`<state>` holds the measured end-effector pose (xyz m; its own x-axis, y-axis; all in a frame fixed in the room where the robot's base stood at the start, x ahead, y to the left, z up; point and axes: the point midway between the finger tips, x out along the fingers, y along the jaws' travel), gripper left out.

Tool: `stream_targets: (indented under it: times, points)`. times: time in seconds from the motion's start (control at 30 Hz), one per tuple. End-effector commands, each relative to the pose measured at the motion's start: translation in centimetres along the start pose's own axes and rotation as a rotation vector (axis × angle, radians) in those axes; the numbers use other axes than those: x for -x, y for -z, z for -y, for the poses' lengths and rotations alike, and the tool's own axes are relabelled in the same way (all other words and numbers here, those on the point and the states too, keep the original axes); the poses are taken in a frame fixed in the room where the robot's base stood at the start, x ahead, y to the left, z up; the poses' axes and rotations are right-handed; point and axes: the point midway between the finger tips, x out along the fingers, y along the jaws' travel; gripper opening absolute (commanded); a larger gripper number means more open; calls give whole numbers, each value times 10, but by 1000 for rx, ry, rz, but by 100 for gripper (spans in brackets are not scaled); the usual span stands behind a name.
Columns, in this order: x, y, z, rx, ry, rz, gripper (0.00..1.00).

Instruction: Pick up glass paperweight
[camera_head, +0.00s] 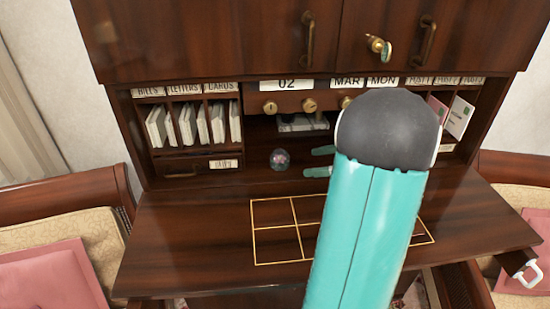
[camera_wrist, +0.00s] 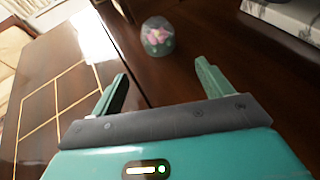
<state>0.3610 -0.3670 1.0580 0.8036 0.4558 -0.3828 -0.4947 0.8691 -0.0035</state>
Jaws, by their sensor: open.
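The glass paperweight (camera_head: 280,159) is a small clear dome with pink inside. It stands on the dark wooden shelf of the desk, below the pigeonholes. In the wrist view the paperweight (camera_wrist: 157,36) is beyond my fingertips, roughly midway between their lines, and apart from them. My gripper (camera_wrist: 160,82) is open and empty, with its two green fingers spread. In the head view my gripper (camera_head: 321,161) shows as two green fingers just right of the paperweight. My teal arm hides the rest of the gripper there.
Pigeonholes with papers (camera_head: 195,124) and a drawer row with brass knobs (camera_head: 300,104) stand behind and above. A grey object (camera_head: 303,123) lies in the recess behind. The fold-down desktop (camera_head: 190,235) with gold lines is clear in front. Chairs with pink cushions (camera_head: 50,275) flank it.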

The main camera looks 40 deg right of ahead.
Motion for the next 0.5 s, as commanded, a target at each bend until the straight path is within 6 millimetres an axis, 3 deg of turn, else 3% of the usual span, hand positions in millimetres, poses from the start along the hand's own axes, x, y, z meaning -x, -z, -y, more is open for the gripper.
stream_targets:
  times: [0.3,0.5]
  points:
    - [-56,-23,-2,1,-3,-1,79]
    - [-72,-29,-1,0,-4,-1,79]
